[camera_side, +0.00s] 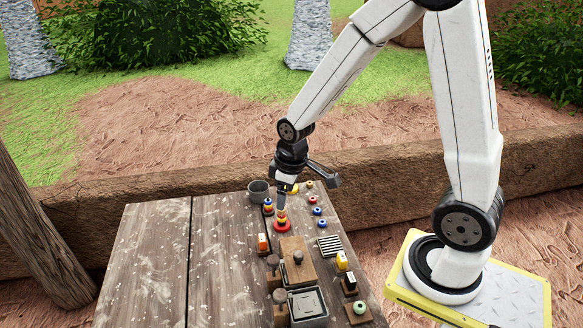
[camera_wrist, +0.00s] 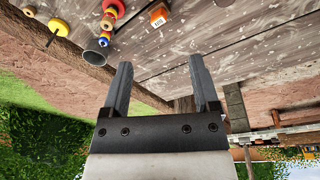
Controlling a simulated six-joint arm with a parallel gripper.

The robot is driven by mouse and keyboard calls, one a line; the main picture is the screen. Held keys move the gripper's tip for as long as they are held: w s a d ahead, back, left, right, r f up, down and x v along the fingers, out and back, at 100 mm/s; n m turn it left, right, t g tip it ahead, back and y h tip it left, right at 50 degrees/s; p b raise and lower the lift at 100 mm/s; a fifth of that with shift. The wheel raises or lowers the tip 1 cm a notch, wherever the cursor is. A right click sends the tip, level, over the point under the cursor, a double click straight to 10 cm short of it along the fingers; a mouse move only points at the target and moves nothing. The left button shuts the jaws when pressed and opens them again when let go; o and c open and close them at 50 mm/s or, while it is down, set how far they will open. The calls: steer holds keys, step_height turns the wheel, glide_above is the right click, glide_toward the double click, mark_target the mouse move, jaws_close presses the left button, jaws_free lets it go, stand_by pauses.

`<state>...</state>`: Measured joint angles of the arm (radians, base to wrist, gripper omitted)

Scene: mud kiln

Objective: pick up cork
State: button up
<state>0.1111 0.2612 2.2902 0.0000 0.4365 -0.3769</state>
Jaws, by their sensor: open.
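I cannot pick out the cork for certain. A small tan piece (camera_side: 310,184) lies near the far edge of the table, beside a yellow ring. A small tan piece (camera_wrist: 29,11) also shows at the upper left of the wrist view, apart from my fingers. My gripper (camera_side: 282,203) is above the far part of the table, near a stack of coloured rings on a red base (camera_side: 282,226). In the wrist view my gripper (camera_wrist: 161,66) has its two fingers spread wide, with nothing between them.
A grey cup (camera_side: 258,191) stands at the table's far edge. Several blue and red rings, an orange block (camera_side: 263,242), a wooden box (camera_side: 297,262) and a slatted piece (camera_side: 329,246) crowd the right side. The table's left half (camera_side: 155,265) is clear.

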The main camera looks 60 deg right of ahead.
steer(key=shift+w+d+f+n+g, duration=0.3)
steer(key=shift+w+d+f+n, duration=0.7)
steer(key=shift+w+d+f, duration=0.7)
steer(key=shift+w+d+f+n+g, duration=0.3)
steer(key=shift+w+d+f+n, duration=0.8)
steer(key=shift+d+f, duration=0.95)
steer(key=shift+w+d+f+n+g, duration=0.3)
steer(key=shift+w+d+f+n, duration=0.6)
steer(key=shift+w+d+f, duration=0.95)
steer(key=shift+s+a+f, duration=0.2)
steer(key=shift+s+f, duration=0.05)
steer(key=shift+s, duration=0.05)
steer(key=shift+w+a+f, duration=0.1)
steer(key=shift+f, duration=2.45)
jaws_close()
